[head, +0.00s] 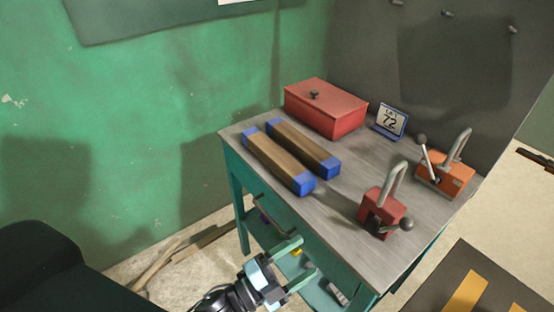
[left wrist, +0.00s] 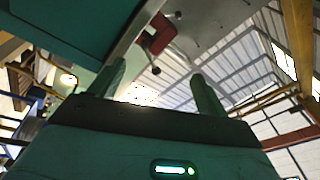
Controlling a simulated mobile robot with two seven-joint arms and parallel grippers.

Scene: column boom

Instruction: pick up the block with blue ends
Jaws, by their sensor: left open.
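Two long brown blocks with blue ends lie side by side on the grey table top (head: 345,210) in the head view. The nearer block (head: 272,157) lies close to the table's front left edge. The other block (head: 303,146) lies just behind it, with a narrow gap between them. My left gripper (head: 308,256) is open and empty, in front of the table and below the level of its top. It is apart from both blocks. In the left wrist view its two fingers (left wrist: 158,72) are spread, and no block shows there. My right gripper is not in view.
A red lidded box (head: 325,110) stands behind the blocks. A lower shelf (head: 318,290) holds small items. A green wall is at left.

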